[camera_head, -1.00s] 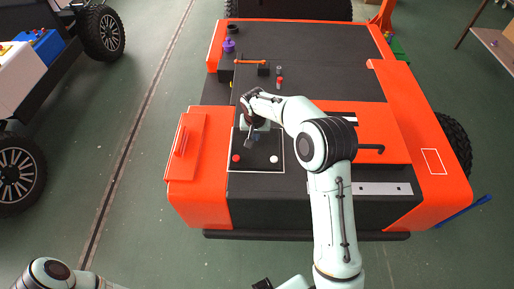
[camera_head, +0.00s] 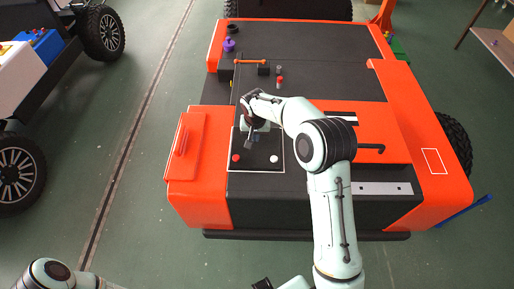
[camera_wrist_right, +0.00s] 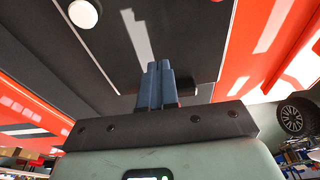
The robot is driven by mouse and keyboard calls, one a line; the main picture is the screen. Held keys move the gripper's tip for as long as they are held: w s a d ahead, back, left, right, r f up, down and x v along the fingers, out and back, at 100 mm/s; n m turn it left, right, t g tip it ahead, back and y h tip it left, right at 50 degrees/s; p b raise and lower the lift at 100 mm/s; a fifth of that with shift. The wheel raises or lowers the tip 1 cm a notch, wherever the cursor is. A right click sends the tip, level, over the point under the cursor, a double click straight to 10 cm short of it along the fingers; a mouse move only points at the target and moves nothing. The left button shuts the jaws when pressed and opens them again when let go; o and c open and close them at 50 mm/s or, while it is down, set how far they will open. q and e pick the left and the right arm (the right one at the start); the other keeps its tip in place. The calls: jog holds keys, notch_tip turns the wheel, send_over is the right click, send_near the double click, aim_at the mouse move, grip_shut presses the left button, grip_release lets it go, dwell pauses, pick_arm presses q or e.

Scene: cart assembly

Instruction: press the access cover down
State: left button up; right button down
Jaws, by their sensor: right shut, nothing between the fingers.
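The access cover, which I take to be the black square panel with a pale outline (camera_head: 256,166), lies on the cart's front deck. It has a red knob (camera_head: 236,158) and a white knob (camera_head: 274,159). My right gripper (camera_head: 249,144) points down over its far part, fingers together and empty. In the right wrist view the shut fingertips (camera_wrist_right: 158,65) are over the dark cover (camera_wrist_right: 195,35), with the white knob (camera_wrist_right: 83,14) up and left. I cannot tell whether the tips touch it. My left gripper is out of view.
The orange cart (camera_head: 205,211) fills the middle. An orange block with a handle (camera_head: 184,155) stands left of the cover. A purple part (camera_head: 229,45) and an orange bar (camera_head: 250,62) lie on the far deck.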

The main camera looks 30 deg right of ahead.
aim_at(256, 146)
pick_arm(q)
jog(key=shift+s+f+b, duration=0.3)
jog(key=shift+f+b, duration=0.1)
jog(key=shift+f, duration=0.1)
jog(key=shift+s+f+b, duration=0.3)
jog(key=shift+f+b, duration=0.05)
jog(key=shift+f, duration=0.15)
pick_arm(e)
jog(key=shift+f, duration=1.75)
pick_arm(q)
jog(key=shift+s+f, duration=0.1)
pick_arm(e)
jog(key=shift+s+a+f, duration=0.1)
jog(key=shift+s+f, duration=0.1)
jog(key=shift+f, duration=0.2)
dwell(0.4)
jog(key=shift+r, duration=0.1)
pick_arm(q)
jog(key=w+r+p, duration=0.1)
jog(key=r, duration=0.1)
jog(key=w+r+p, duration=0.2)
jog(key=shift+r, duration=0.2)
pick_arm(e)
notch_tip(256, 146, up, 8)
jog(key=shift+w+r, duration=0.15)
jog(key=shift+w, duration=0.05)
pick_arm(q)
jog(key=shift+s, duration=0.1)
